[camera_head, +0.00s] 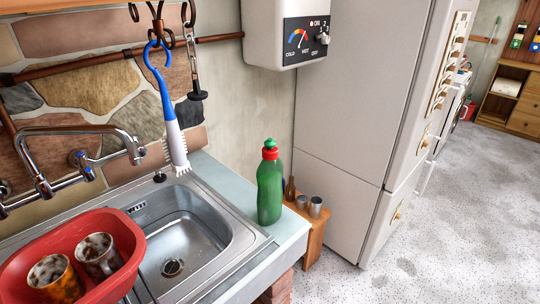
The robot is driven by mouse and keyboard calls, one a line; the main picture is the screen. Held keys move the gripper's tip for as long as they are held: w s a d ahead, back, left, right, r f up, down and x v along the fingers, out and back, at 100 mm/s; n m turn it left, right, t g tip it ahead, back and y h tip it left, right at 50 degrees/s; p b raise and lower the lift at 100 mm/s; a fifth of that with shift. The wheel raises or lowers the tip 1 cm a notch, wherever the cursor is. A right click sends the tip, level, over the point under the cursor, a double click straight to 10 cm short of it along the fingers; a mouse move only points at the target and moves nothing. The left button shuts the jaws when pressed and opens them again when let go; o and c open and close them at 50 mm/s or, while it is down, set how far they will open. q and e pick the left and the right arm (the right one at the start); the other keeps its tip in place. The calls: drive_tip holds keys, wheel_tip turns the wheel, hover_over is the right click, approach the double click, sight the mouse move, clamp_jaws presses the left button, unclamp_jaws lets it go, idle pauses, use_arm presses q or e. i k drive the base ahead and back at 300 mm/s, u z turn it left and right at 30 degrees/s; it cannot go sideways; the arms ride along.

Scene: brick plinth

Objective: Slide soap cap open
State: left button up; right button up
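A green soap bottle (270,192) stands upright on the counter to the right of the sink, near the counter's right end. Its cap (270,149) is red with a green tip on top. I cannot tell from this view whether the cap is open or closed. Neither of my grippers shows in the head view, and nothing is touching the bottle.
A steel sink (215,230) lies left of the bottle, with a red basin (88,222) holding two dirty mugs. A blue and white brush (170,110) hangs above. A small wooden stand (314,232) and a tall fridge (350,110) are at the right.

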sight(269, 143)
drive_tip(key=k, duration=0.45)
drive_tip(key=z, duration=0.75)
drive_tip(key=i, duration=0.75)
drive_tip(key=u, duration=2.1)
